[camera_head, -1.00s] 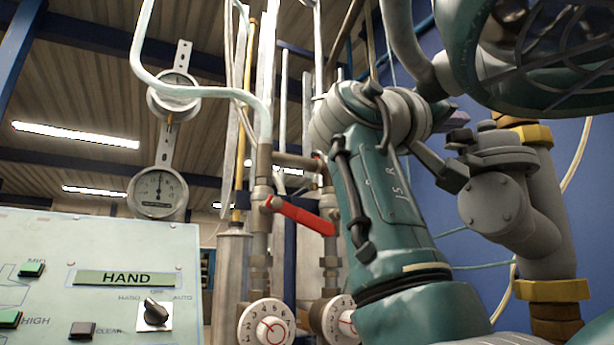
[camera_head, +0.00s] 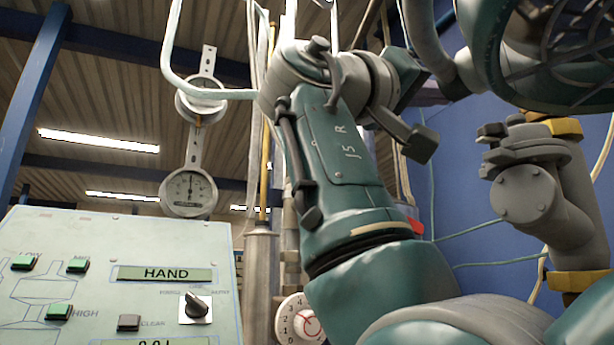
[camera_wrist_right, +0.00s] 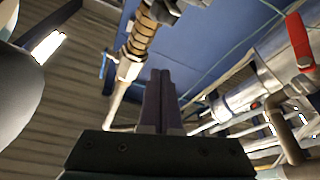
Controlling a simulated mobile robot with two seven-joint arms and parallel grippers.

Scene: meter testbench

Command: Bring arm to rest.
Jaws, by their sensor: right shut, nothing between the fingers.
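My right arm (camera_head: 345,160), teal and grey with "J5 R" on its link, rises through the middle of the head view. It is bent at the top, and its hand is mostly hidden behind the wrist there. In the right wrist view my right gripper (camera_wrist_right: 159,78) is shut, its two grey-purple fingers together with nothing between them. It points towards open space before the blue wall and pipes, apparently touching nothing. My left gripper is not in view.
A control panel (camera_head: 60,240) with a "HAND" display stands at the lower left. Gauges (camera_head: 189,193) hang behind it. Grey pipework with a flange (camera_head: 523,193) is at the right. A red valve handle (camera_wrist_right: 299,40) shows in the right wrist view. A numbered dial (camera_head: 297,320) is partly covered by my arm.

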